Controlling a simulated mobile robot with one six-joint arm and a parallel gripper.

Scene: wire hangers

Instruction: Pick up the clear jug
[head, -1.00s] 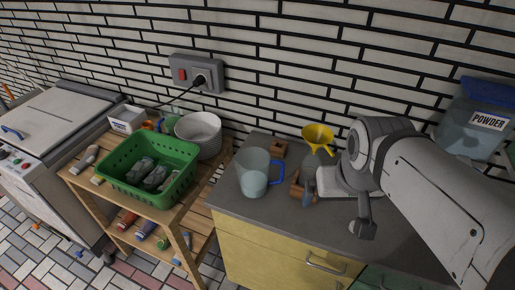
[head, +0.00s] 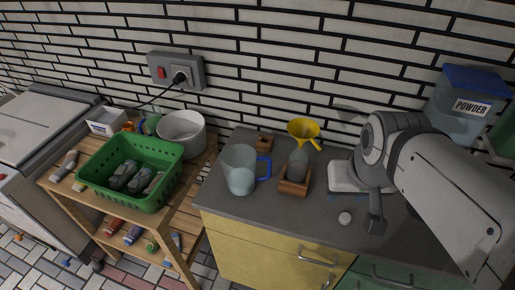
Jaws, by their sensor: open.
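The clear jug (head: 240,172) stands upright on the grey counter (head: 262,207), near its left end. Its blue handle is on its right side. It looks empty, though I cannot be sure. My gripper (head: 376,222) is over the right part of the counter, well to the right of the jug and apart from it. One dark finger shows pointing down; the other finger is hidden from this view. The gripper is open, and I see nothing held in it.
A wooden holder (head: 294,188) with a grey bottle (head: 298,164) stands right of the jug. A yellow funnel (head: 304,131) is behind. A white box-like item (head: 343,177) and small white ball (head: 345,218) are farther right. A green basket (head: 105,190) and white bowl (head: 182,132) are left.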

